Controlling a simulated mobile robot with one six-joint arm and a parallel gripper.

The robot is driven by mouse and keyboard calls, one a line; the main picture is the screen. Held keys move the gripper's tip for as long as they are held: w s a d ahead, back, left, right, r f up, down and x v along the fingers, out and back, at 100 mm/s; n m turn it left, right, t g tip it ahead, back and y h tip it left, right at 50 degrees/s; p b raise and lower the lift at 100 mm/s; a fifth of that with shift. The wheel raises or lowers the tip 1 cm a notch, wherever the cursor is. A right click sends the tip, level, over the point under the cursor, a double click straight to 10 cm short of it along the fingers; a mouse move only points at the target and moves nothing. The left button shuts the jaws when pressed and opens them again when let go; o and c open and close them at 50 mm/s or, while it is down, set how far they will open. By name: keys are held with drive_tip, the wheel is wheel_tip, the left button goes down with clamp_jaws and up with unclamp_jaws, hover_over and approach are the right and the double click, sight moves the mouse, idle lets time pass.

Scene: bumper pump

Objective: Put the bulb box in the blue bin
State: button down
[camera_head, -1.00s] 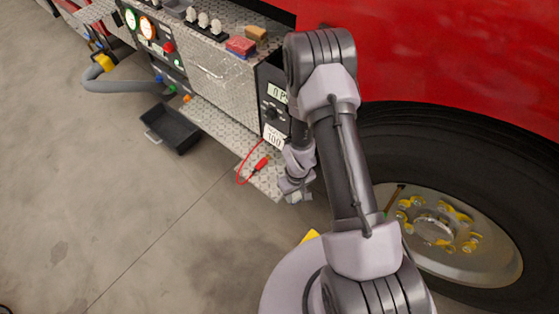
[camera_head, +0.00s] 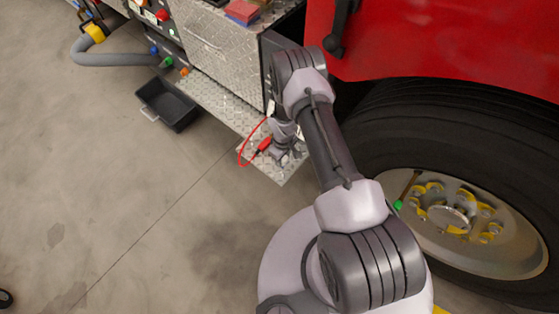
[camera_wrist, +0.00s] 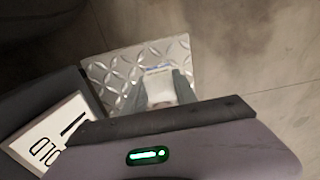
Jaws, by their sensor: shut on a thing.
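My gripper (camera_head: 287,157) hangs over the diamond-plate step (camera_head: 215,103) beside the truck, near its right end. In the wrist view my two grey fingers (camera_wrist: 160,92) are shut on a small white box, the bulb box (camera_wrist: 160,84), which has a coloured strip along its top edge. The box is held above the patterned plate in that view, and its lower part is hidden by my gripper's body. In the head view I cannot make the box out. No blue bin shows in either view.
A dark tray (camera_head: 170,105) lies on the floor left of the step. A red cable clip (camera_head: 264,145) lies by my gripper. A printed card (camera_wrist: 52,132) is close by in the wrist view. The big wheel (camera_head: 450,215) stands at right.

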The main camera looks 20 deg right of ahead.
drive_tip(key=shift+w+a+f, duration=0.15)
drive_tip(key=shift+w+a, duration=0.05)
drive_tip(key=shift+w, duration=0.7)
wheel_tip(320, 180, down, 4)
drive_tip(key=b, duration=0.3)
drive_tip(key=shift+w, duration=0.15)
drive_tip(key=shift+r, duration=0.35)
drive_tip(key=shift+f, duration=0.15)
drive_tip(key=c, duration=1)
unclamp_jaws()
drive_tip(key=shift+o, duration=0.2)
